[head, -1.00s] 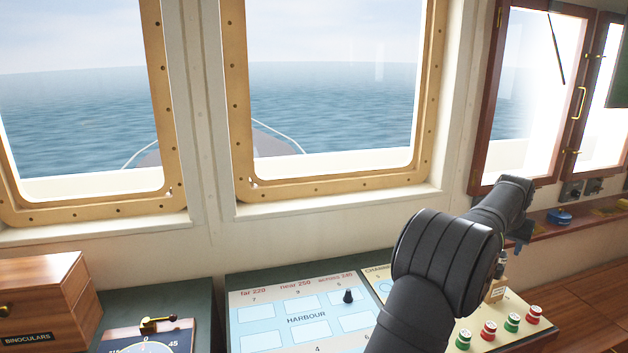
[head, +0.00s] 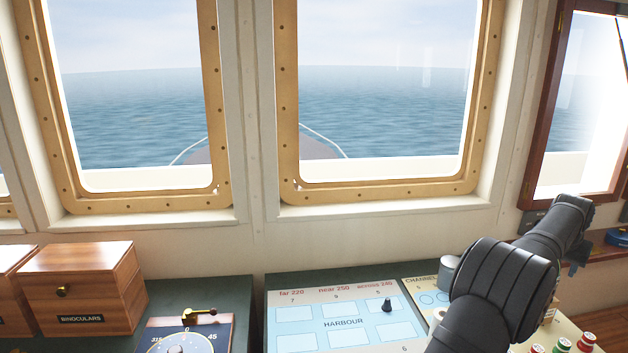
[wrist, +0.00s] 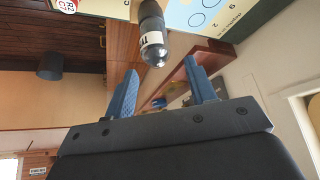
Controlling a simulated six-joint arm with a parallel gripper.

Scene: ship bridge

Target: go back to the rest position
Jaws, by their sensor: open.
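My gripper (wrist: 162,82) is open in the wrist view, with two blue fingers well apart and nothing between them. In the head view my dark arm reaches over the right side of the console. The gripper end there (head: 577,266) is small, and its fingers are hard to make out.
A chart panel marked HARBOUR (head: 345,338) bears a small black peg (head: 387,305). A wooden binoculars box (head: 85,285) stands left. Red and green buttons (head: 586,341) lie below my arm. A wooden shelf with a blue item (head: 618,238) is at right. Windows line the back.

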